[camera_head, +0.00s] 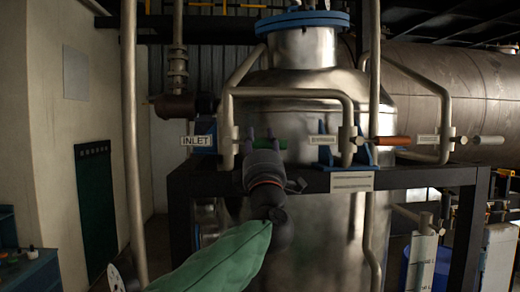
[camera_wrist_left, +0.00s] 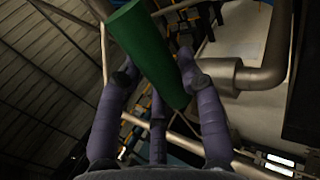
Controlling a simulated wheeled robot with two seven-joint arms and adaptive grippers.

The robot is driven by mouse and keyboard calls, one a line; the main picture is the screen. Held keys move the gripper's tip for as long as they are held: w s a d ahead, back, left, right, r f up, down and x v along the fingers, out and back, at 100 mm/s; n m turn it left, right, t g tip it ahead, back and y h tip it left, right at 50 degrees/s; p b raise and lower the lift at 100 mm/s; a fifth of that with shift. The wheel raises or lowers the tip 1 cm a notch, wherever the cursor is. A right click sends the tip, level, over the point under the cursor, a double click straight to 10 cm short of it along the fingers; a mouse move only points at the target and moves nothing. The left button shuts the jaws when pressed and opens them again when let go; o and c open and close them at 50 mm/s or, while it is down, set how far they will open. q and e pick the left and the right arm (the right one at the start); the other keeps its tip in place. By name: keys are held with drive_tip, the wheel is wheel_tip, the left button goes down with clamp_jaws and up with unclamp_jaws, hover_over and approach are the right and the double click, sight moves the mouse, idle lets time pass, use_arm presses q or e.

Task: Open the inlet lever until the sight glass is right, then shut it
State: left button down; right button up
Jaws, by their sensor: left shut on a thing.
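The inlet lever's green handle (camera_head: 279,143) lies roughly level on the front of the steel tank (camera_head: 315,200), right of the INLET sign (camera_head: 198,141). My left gripper (camera_head: 261,136) is shut on this handle, with its purple fingers around it. In the left wrist view, the green handle (camera_wrist_left: 150,52) runs slantwise between the fingers of the left gripper (camera_wrist_left: 155,72). The lever's pivot is hidden behind my gripper. I cannot make out a sight glass in either view. My right gripper is not in view.
An orange handle (camera_head: 393,141) and a whitish handle (camera_head: 488,140) sit farther right along the same line. Bent steel guard pipes (camera_head: 290,93) frame the tank front. A dark beam (camera_head: 420,177) crosses below, and a vertical pipe (camera_head: 131,150) stands at left.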

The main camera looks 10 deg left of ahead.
use_arm(q)
drive_tip(key=shift+s+a+r+n+y, duration=0.1)
drive_tip(key=shift+r+n+y, duration=0.2)
drive_tip(key=shift+n+y, duration=0.35)
drive_tip(key=c, duration=0.8)
unclamp_jaws()
drive_tip(key=shift+o, duration=0.2)
drive_tip(key=shift+f, duration=0.15)
drive_tip(key=v, duration=1.2)
drive_tip(key=shift+r, duration=0.25)
